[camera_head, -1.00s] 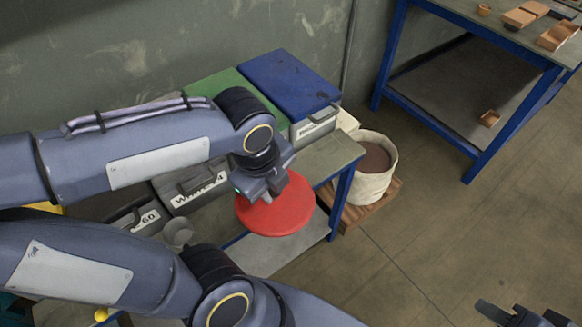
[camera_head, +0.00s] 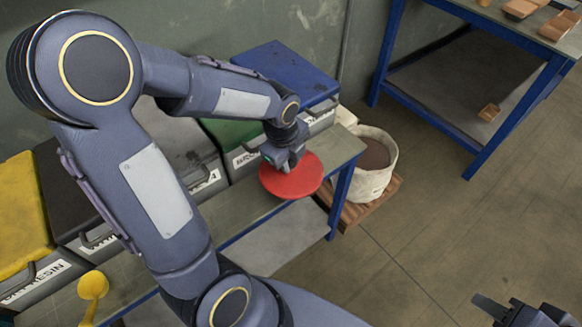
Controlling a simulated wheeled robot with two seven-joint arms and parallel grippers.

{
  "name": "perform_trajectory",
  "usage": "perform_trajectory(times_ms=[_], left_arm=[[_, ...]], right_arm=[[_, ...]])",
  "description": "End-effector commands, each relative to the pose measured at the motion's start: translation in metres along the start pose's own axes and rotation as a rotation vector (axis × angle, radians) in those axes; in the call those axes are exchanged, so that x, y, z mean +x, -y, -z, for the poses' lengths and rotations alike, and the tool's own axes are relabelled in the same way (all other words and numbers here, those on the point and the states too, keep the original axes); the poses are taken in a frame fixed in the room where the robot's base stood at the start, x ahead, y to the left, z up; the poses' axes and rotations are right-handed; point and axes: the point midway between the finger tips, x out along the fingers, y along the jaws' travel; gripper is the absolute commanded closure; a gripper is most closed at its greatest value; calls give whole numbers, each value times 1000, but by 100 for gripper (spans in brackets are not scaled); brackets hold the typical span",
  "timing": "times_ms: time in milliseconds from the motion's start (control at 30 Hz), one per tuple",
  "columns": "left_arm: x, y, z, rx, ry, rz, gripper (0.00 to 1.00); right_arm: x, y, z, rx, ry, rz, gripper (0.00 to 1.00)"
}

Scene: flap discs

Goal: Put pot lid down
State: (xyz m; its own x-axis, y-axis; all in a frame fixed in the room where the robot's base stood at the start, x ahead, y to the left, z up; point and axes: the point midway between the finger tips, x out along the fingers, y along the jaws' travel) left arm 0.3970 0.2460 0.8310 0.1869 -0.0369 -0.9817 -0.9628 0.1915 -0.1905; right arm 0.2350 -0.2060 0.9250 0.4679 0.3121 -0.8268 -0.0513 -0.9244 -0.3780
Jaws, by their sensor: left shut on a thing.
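The pot lid (camera_head: 296,182) is a round red disc at the right end of the blue-legged bench (camera_head: 342,150). It lies about level, partly over the bench's front edge. I cannot tell whether it touches the bench top. My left gripper (camera_head: 285,168) is above the lid's upper left part and is shut on it. Its fingertips and the grip point are hidden by the gripper itself. My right gripper (camera_head: 510,310) shows only in part at the bottom right corner, far from the lid, over the floor. Its fingertips are not clear.
Lidded boxes stand along the bench against the wall: blue (camera_head: 283,72), green (camera_head: 232,133), dark (camera_head: 165,143) and yellow (camera_head: 22,212). A pale bucket (camera_head: 377,182) stands on a wooden pallet (camera_head: 353,210) right of the bench. Another table (camera_head: 480,12) is at the upper right. Open floor lies between.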

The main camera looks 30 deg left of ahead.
Motion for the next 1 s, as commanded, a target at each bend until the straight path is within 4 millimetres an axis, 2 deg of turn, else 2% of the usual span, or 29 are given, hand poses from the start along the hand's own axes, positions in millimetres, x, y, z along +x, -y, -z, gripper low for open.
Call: perform_trajectory(times_ms=[133, 333, 767, 800, 933, 1000], left_arm=[[12, 5, -3, 0, 0, -1, 98], [38, 0, -3, 0, 0, -1, 98], [45, -1, -3, -1, 0, 1, 98], [43, -1, -3, -1, 0, 1, 69], [43, -1, -3, 0, 0, 1, 52], [43, -1, -3, 0, 0, 1, 52]], right_arm=[[2, -1, -1, 0, 0, 0, 64], [6, -3, -3, 0, 0, 0, 64], [9, -4, -5, 0, 0, 0, 64], [8, -4, -4, 0, 0, 0, 64], [8, -4, -4, 0, 0, 0, 64], [8, -4, -4, 0, 0, 0, 64]])
